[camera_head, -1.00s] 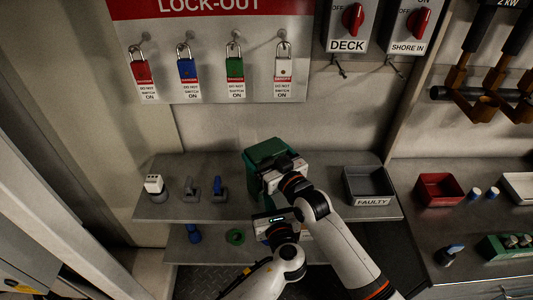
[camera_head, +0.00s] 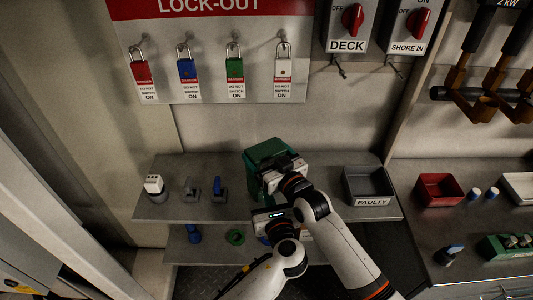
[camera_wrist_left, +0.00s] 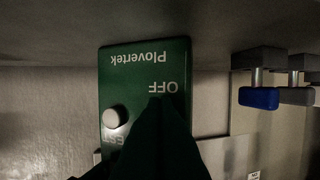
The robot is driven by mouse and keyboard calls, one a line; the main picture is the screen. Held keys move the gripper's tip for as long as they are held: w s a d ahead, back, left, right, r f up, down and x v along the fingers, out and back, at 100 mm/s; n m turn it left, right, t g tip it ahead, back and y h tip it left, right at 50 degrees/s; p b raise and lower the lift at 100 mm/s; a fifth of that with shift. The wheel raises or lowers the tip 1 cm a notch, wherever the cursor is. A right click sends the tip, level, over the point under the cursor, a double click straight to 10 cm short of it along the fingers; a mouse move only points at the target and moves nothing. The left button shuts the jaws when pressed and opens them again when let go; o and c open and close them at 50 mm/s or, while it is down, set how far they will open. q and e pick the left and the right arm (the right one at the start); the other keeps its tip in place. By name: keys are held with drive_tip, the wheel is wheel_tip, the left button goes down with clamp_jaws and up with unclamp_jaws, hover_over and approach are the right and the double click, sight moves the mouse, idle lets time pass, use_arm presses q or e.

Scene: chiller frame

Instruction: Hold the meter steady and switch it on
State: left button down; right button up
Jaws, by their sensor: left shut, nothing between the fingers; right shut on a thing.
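The green meter (camera_head: 264,153) stands on the upper shelf in the head view. My right gripper (camera_head: 273,178) is shut on it, partly hiding it. My left gripper (camera_head: 268,208) is below and in front of the meter, shut and empty; its fingertips are hidden in the head view. In the left wrist view the meter's front (camera_wrist_left: 140,72) shows upside down, with "Plovertek", "OFF" and part of "TEST". A pale round knob (camera_wrist_left: 114,117) is on it. The dark left fingers (camera_wrist_left: 165,108) cover the area beside "OFF"; I cannot tell whether they touch the face.
On the shelf (camera_head: 235,208) left of the meter are several grey and blue parts (camera_head: 220,190). A grey "FAULTY" bin (camera_head: 366,184) stands to the right. A lower shelf holds a green ring (camera_head: 235,236) and a blue part (camera_head: 194,234). Padlocks hang on the lock-out board (camera_head: 208,75) above.

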use_arm(q)
drive_tip(key=s+d, duration=0.3)
drive_tip(key=s, duration=0.2)
drive_tip(key=shift+f, duration=0.25)
idle(0.3)
drive_tip(key=shift+s, duration=0.1)
use_arm(e)
drive_tip(key=o, duration=1)
drive_tip(key=shift+c, duration=0.2)
drive_tip(key=shift+s, duration=0.1)
drive_tip(key=v, duration=1.2)
drive_tip(key=shift+f, duration=0.1)
